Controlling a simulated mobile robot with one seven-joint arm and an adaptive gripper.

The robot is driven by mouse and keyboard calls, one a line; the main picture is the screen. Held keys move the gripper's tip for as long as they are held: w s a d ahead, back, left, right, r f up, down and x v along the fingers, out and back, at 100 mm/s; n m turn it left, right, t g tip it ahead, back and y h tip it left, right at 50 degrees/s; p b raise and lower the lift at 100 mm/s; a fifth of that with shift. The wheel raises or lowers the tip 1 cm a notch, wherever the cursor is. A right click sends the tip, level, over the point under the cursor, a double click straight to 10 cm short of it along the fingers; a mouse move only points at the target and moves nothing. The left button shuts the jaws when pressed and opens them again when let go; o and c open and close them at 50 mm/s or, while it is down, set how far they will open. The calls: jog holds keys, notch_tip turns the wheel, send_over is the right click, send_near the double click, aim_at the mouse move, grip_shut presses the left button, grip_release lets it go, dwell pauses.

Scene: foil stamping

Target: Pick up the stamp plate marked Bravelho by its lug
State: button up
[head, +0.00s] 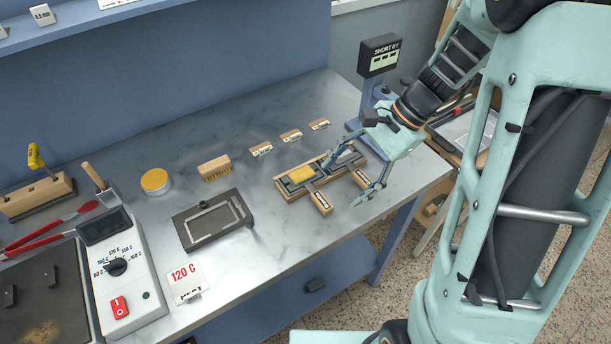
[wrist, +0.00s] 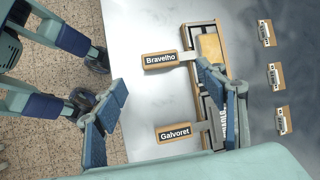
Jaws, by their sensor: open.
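The tag marked Bravelho (wrist: 160,60) is on the lug sticking out from a wooden holder (wrist: 191,27). It lies just above the jaws in the wrist view. In the head view this seems to be the left lug (head: 322,203), beside a yellow block (head: 301,173). A second lug marked Galvoret (wrist: 175,132) is lower in the wrist view. My gripper (head: 345,182) is open and empty over the holder's right half; in the wrist view its fingers (wrist: 161,80) stand wide apart. The right finger hides part of the holder and the plates.
Several small tags (head: 291,136) lie behind the holder. A dark framed fixture (head: 212,222), a wooden block (head: 215,168), a yellow-lidded tin (head: 155,181) and a control box (head: 118,268) are to the left. A display stand (head: 380,55) rises close behind my gripper. The table's front edge is near.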

aim_at(325, 199)
jog(key=shift+x, duration=3.1)
jog(key=shift+w+d, duration=0.1)
grip_shut()
